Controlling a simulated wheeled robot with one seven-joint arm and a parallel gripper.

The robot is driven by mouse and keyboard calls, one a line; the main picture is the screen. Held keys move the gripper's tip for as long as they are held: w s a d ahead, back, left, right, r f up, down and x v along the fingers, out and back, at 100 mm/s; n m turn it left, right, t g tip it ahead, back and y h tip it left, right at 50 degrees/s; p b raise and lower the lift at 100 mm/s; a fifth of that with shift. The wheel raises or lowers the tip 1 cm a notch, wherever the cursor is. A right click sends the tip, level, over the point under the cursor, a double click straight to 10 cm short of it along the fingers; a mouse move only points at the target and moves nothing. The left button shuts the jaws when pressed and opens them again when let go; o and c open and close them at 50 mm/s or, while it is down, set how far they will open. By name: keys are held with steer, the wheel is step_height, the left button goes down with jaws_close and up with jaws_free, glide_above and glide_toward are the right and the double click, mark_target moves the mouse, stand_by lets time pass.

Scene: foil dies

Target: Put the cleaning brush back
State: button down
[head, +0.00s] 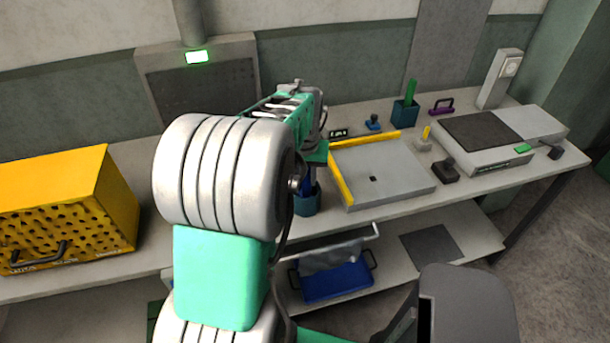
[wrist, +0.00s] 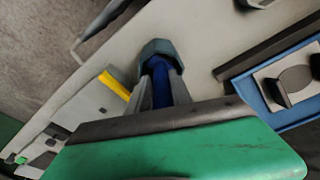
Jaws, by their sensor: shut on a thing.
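The cleaning brush, seen as a blue handle (wrist: 160,82), is between the two grey fingers of my gripper (wrist: 161,92) in the wrist view. My gripper is shut on it. A dark teal cup (wrist: 158,47) is at the far end of the handle in that view. In the head view the cup (head: 307,204) stands on the bench, and a bit of blue shows just above it under my wrist. The brush's lower end is hidden, so I cannot tell how deep in the cup it is.
Right of the cup lies a grey tray (head: 395,181) with yellow edge strips. A flat machine (head: 485,140), a dark stamp-like block (head: 445,171) and a teal holder (head: 405,113) stand further right. A yellow box (head: 115,205) is at left. A blue bin (head: 335,283) is on the lower shelf.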

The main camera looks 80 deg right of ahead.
steer(key=c, duration=1.1)
jaws_free()
steer(key=shift+c, duration=0.2)
step_height(320, 180, up, 12)
steer(key=a+b, duration=0.2)
steer(key=w+a+f+n+t, duration=0.1)
steer(key=w+a+n, duration=0.2)
steer(key=w+a, duration=0.55)
steer(key=w+a+f+n+t, duration=0.1)
steer(key=w+a+n, duration=0.4)
steer(key=w, duration=0.7)
steer(key=w+a+f+n, duration=0.1)
steer(key=a+f+n, duration=0.1)
steer(key=a, duration=0.8)
steer(key=w+a+f+n+t+y, duration=0.1)
steer(key=a+f+n, duration=0.1)
steer(key=a, duration=0.8)
steer(key=w+a+f+n, duration=0.2)
steer(key=a+n, duration=0.2)
steer(key=a, duration=0.6)
steer(key=shift+a+n+y, duration=0.15)
steer(key=shift+n+y, duration=0.15)
steer(key=shift+y, duration=0.1)
